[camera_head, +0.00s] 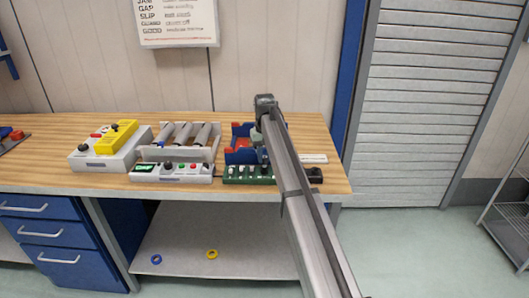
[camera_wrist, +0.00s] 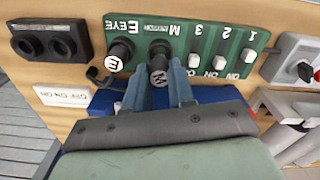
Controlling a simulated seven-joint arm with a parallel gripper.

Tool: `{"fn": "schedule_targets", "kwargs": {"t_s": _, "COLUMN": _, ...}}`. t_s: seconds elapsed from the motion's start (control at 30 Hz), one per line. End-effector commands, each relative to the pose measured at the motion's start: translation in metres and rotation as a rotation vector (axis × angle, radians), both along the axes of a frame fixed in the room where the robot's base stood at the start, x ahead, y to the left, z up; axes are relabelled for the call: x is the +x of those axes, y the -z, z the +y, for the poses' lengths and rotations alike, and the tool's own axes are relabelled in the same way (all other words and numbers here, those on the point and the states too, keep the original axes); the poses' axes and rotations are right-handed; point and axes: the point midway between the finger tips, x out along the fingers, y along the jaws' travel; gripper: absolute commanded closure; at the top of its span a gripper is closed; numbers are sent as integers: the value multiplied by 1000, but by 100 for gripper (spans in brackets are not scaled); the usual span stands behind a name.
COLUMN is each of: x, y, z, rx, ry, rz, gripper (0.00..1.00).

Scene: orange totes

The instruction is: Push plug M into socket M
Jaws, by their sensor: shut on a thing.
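Plug M (camera_wrist: 158,78), a black round plug with a white M on its end, is between the two fingers of my gripper (camera_wrist: 160,73) in the wrist view. My gripper is shut on it. Socket M is on the green panel (camera_wrist: 208,20), at the dark round part (camera_wrist: 158,46) just beyond the plug and partly hidden by it. The plug overlaps the socket; I cannot tell how deep it sits. In the head view the green panel (camera_head: 236,180) is at the table's front, and my arm hides part of it; plug M cannot be made out there.
Plug E (camera_wrist: 115,68) is close on the left, at the panel's E position. Switches (camera_wrist: 221,62) stand on the right. A black two-hole block (camera_wrist: 47,42) and a white label card (camera_wrist: 60,95) lie farther left. A blue and red bin (camera_head: 240,155) stands behind the panel.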

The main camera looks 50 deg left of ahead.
Motion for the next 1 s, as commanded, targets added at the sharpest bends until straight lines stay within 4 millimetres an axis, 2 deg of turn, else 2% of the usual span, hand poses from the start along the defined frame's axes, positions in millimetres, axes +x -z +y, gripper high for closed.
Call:
{"fn": "schedule_targets", "kwargs": {"t_s": 0.43, "x": 0, "y": 1, "z": 0, "rx": 0, "ry": 0, "rz": 0, "gripper": 100}}
{"fn": "schedule_targets", "kwargs": {"t_s": 1.0, "x": 0, "y": 14, "z": 0, "rx": 0, "ry": 0, "rz": 0, "gripper": 100}}
